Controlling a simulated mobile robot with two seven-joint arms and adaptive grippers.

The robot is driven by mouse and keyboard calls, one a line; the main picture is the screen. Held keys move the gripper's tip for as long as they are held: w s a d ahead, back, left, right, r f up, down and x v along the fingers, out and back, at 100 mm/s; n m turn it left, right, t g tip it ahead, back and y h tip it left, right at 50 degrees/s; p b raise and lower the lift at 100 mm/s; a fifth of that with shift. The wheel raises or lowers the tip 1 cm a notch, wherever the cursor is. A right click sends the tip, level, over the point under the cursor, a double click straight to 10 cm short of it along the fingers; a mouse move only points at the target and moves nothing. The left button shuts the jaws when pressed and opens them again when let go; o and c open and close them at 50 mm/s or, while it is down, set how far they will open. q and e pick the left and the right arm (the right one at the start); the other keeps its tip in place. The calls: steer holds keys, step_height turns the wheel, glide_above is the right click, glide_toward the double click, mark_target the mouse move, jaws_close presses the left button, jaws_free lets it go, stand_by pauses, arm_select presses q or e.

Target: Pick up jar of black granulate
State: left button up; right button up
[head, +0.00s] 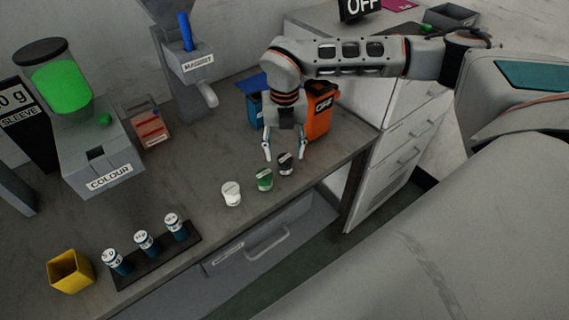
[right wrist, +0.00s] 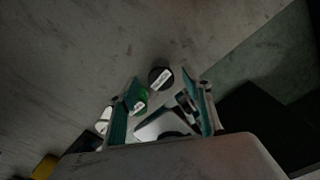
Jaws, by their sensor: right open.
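The jar of black granulate (head: 286,163) is a small dark jar with a pale label on its lid, standing upright on the grey table near its front edge. My right gripper (head: 283,154) is open, pointing down just above and behind it. In the right wrist view the black jar (right wrist: 160,78) appears between the two fingertips, with nothing gripped. Whether the fingers touch it cannot be told, but they look apart from it. My left gripper is not in view.
A green jar (head: 265,180) and a white jar (head: 231,194) stand in a row to the left of the black one. An orange bin (head: 319,112) and a blue bin (head: 254,108) stand behind the gripper. A rack (head: 153,262) with labelled containers lies further left.

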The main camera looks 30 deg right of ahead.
mark_target(285, 157)
steer(key=shift+f, duration=1.55)
steer(key=shift+c, duration=0.3)
steer(key=c, duration=1.2)
steer(key=shift+o, duration=0.2)
steer(key=shift+r, duration=0.1)
